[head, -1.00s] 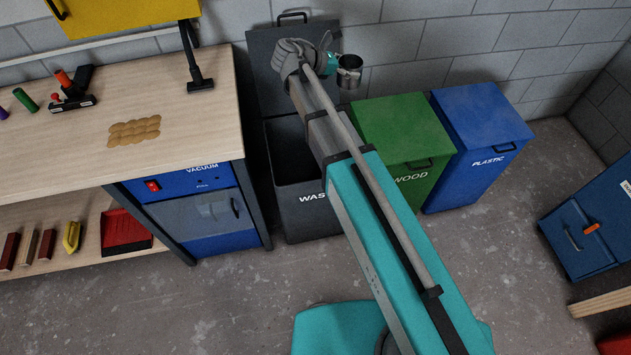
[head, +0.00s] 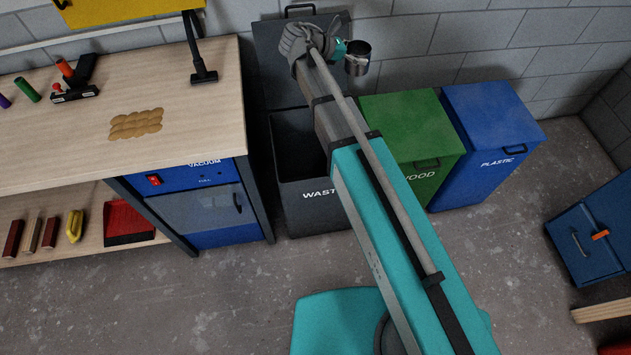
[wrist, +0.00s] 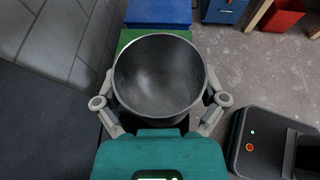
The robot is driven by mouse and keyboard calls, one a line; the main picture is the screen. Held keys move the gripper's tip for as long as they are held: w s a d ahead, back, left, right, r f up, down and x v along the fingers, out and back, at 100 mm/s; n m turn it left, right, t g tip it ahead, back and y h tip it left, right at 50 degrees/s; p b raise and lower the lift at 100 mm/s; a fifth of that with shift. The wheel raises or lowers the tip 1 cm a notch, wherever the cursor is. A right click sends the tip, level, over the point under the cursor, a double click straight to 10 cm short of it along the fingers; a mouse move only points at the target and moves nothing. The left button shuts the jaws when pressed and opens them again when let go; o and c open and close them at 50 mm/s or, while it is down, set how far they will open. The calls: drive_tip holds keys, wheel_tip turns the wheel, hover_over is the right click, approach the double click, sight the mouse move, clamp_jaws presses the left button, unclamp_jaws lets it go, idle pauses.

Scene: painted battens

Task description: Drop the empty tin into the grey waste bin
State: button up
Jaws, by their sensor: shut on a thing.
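The empty tin (head: 357,60) is a shiny grey metal cup shape, held upright in the air near the back wall. In the wrist view the tin (wrist: 159,75) shows its open top and bare inside. My gripper (wrist: 160,103) is shut on it, with one finger on each side. The grey waste bin (head: 318,213), lettered "WAST", stands on the floor with its lid (head: 290,62) raised against the wall. My arm covers part of its opening. In the head view the tin is right of the bin opening, above the back of the green wood bin.
The green wood bin (head: 405,122) and the blue plastic bin (head: 490,130) stand closed to the right. A workbench (head: 200,110) with a vacuum unit (head: 190,185) is close on the left. The floor in front is clear.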

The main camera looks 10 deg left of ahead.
drive_tip(key=shift+f, duration=0.1)
drive_tip(key=w+a+f+n+t+b, duration=0.1)
drive_tip(key=a+f+b, duration=0.2)
drive_tip(key=f+b, duration=0.9)
drive_tip(key=w+a+f+n+t+y+b, duration=0.1)
drive_tip(key=a+f+b, duration=0.3)
drive_tip(key=f+b, duration=0.8)
drive_tip(key=w+a+f+n+t+y+b, duration=0.1)
drive_tip(key=w+a+f+b, duration=0.2)
drive_tip(key=f+b, duration=0.9)
drive_tip(key=shift+w+a+f+b, duration=0.2)
drive_tip(key=shift+w+f+b, duration=0.05)
drive_tip(key=shift+f+b, duration=0.1)
drive_tip(key=shift+r, duration=0.1)
drive_tip(key=shift+f+b, duration=2.95)
drive_tip(key=shift+f, duration=0.05)
drive_tip(key=o, duration=0.8)
